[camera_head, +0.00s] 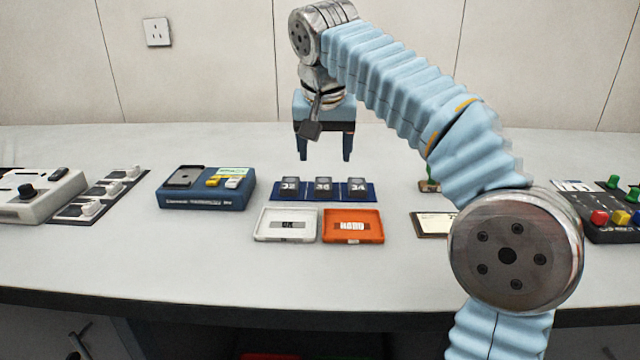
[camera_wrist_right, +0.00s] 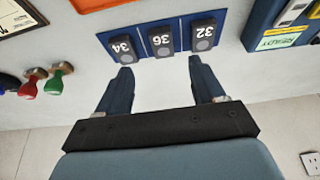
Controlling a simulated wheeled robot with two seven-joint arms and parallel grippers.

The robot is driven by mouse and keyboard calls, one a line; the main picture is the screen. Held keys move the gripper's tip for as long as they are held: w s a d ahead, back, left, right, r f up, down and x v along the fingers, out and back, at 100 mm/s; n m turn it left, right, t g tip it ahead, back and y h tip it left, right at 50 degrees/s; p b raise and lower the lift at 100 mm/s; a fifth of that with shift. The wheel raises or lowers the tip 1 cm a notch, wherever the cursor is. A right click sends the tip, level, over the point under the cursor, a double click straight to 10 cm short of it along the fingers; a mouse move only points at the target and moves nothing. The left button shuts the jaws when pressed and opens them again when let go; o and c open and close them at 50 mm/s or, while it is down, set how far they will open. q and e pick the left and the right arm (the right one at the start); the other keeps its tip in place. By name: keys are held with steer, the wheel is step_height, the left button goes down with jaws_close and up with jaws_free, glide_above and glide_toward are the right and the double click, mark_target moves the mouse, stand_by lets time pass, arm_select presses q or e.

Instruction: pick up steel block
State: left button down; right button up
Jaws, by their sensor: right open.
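Three dark steel blocks stand in a row on a blue rack (camera_head: 306,197): block 32 (camera_head: 290,187) at left, block 36 (camera_head: 323,187) in the middle, block 34 (camera_head: 357,187) at right. In the right wrist view block 34 (camera_wrist_right: 123,50), block 36 (camera_wrist_right: 160,42) and block 32 (camera_wrist_right: 203,37) show in reverse order. My right gripper (camera_head: 326,158) is open and empty, fingers pointing down, above and behind the rack. In the wrist view its fingertips (camera_wrist_right: 160,67) are apart, short of the blocks. My left gripper is out of view.
A white tray (camera_head: 260,238) and an orange tray (camera_head: 376,238) marked HARD lie in front of the rack. A blue tester (camera_head: 200,200) stands left, with a grey device (camera_head: 35,190) beyond it. A dark button panel (camera_head: 600,228) is at right.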

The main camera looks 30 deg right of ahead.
mark_target(323, 183)
steer(key=x, duration=0.9)
steer(key=shift+w, duration=0.2)
jaws_close()
steer(key=shift+r, duration=0.2)
